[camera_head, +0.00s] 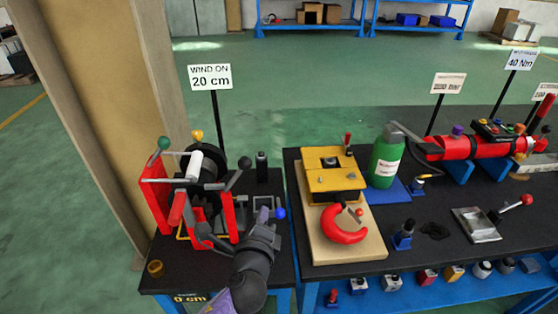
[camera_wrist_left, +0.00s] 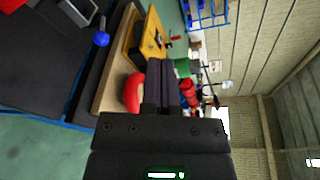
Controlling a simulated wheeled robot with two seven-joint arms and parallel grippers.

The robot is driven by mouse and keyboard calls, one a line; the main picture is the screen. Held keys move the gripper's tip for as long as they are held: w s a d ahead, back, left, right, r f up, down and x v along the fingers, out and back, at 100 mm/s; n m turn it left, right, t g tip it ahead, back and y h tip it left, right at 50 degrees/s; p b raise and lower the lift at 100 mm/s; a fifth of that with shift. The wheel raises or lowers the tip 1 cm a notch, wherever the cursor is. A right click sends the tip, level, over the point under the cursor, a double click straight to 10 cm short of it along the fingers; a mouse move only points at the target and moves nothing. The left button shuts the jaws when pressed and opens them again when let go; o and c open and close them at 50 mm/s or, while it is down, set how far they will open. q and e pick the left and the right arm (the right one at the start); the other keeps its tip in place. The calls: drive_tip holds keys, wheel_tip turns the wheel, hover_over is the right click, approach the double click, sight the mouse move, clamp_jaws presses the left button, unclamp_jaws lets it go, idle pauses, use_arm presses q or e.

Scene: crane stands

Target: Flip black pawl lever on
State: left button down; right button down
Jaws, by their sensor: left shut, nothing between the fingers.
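The winch (camera_head: 196,198) has a red frame, a dark drum and a white roller, and stands on the left bench. A black-knobbed lever (camera_head: 243,164) sticks up from its right side, tilted right; it seems to be the pawl lever. My left gripper (camera_head: 265,208) comes up from the bottom, in front and to the right of the winch. It is shut and empty, apart from that lever. My right gripper is not in view.
A blue ball knob (camera_head: 280,213) is close to the right of my left gripper; it also shows in the wrist view (camera_wrist_left: 101,38). A red hook (camera_head: 343,225) and yellow block (camera_head: 333,177) lie on the right bench. A "WIND ON 20 cm" sign (camera_head: 210,77) stands behind the winch.

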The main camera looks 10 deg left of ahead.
sight(237, 176)
use_arm(q)
drive_tip(key=r, duration=0.2)
drive_tip(key=shift+w+d+r+m+t, duration=0.3)
drive_tip(key=shift+w+t, duration=0.05)
drive_tip(key=shift+t, duration=0.05)
drive_tip(key=w+a, duration=0.4)
drive_tip(key=w, duration=0.4)
drive_tip(key=shift+w+r+b, duration=0.2)
drive_tip(key=shift+r+b, duration=0.2)
drive_tip(key=shift+r, duration=0.05)
drive_tip(key=shift+a, duration=0.1)
drive_tip(key=shift+r, duration=0.1)
